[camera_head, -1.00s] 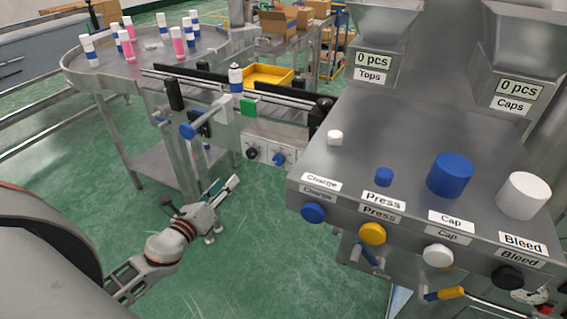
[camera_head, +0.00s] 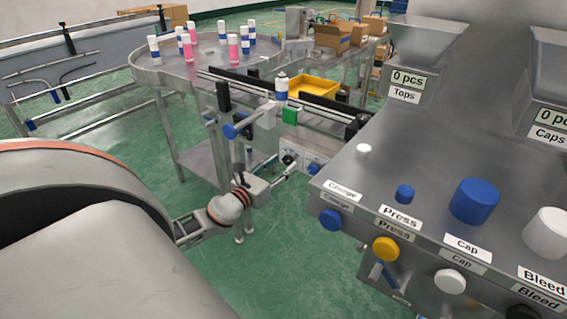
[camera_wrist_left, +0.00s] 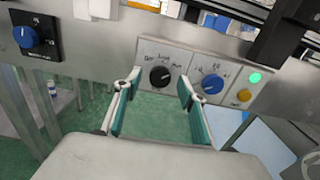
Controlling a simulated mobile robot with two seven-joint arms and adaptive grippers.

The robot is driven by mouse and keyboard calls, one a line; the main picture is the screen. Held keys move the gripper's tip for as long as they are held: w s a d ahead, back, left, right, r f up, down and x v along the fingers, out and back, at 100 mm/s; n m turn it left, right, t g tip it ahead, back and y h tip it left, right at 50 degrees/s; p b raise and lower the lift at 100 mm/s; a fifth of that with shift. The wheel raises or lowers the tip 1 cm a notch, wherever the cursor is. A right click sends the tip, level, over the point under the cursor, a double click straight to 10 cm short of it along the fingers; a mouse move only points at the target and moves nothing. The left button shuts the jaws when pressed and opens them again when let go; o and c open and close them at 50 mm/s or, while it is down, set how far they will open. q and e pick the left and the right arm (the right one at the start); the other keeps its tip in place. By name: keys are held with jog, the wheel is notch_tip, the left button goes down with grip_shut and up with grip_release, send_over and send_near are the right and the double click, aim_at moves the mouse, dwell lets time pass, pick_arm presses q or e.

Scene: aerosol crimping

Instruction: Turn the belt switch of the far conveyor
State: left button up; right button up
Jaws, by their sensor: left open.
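The conveyor (camera_head: 335,108) with black guide rails runs behind the console. Its side panel carries a black rotary knob (camera_head: 289,159) and a blue knob (camera_head: 313,168). In the left wrist view the black knob (camera_wrist_left: 160,76) sits on a labelled plate, and the blue knob (camera_wrist_left: 212,84) is to its right. The small labels are hard to read. My left gripper (camera_head: 284,172) is open in front of the panel; in the left wrist view its two fingers (camera_wrist_left: 158,88) stand either side of the black knob, apparently without touching it. My right gripper is not in view.
A yellow button (camera_wrist_left: 244,95) and a lit green lamp (camera_wrist_left: 255,77) are right of the knobs. Another blue knob (camera_wrist_left: 25,36) sits on a black box at left. The console (camera_head: 440,180) is close on the right. A round table (camera_head: 150,75) holds several cans.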

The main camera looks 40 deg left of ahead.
pick_arm(q)
jog(key=shift+w, duration=0.7)
jog(key=c, duration=1.1)
